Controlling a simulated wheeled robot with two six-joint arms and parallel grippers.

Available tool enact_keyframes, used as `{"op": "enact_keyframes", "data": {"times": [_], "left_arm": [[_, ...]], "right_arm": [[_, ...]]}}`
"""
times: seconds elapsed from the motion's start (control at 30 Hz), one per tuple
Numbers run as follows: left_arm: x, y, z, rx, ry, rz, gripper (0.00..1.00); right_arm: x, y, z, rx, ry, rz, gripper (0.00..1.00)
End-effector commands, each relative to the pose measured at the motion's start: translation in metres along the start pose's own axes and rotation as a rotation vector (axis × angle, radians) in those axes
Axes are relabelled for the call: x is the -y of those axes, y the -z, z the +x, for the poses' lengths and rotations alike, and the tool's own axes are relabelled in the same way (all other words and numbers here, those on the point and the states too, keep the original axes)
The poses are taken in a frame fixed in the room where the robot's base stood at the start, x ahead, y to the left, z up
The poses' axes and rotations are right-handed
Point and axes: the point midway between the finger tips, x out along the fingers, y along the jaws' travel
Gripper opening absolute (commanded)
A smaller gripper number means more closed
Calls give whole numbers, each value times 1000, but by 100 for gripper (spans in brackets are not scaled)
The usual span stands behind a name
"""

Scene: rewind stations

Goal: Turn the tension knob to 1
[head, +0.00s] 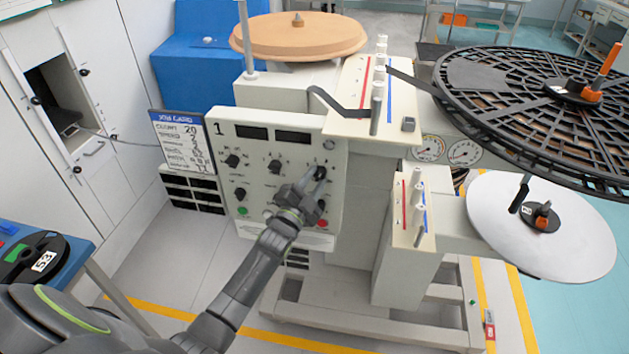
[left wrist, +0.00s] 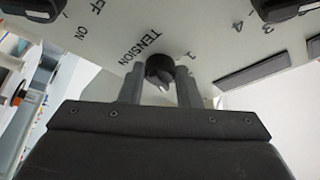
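The control panel (head: 262,190) of the station marked 1 faces me in the head view, with several black knobs on it. In the left wrist view the black tension knob (left wrist: 160,68) sits between the two fingers of my left gripper (left wrist: 160,75). The printed word TENSION is beside the knob and a 1 is near the right finger. My right gripper is not in view.
A blue and white settings card (head: 184,142) hangs left of the panel. Above are a tan disc (head: 298,36) and a large black reel (head: 480,75). A white disc (head: 590,235) is at right. A blue table (head: 75,262) with a black reel stands at lower left.

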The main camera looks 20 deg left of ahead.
Motion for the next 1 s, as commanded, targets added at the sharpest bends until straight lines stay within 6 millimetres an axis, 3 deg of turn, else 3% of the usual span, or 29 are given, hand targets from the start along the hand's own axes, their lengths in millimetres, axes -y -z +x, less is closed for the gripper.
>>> {"op": "enact_keyframes", "data": {"times": [0.07,0.47,1.0], "left_arm": [[0,0,0,0,0,0,8],[-3,-1,-1,1,30,-73,7],[-7,2,1,3,204,-499,7]], "right_arm": [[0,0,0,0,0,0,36],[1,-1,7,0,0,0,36],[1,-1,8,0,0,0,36]]}}
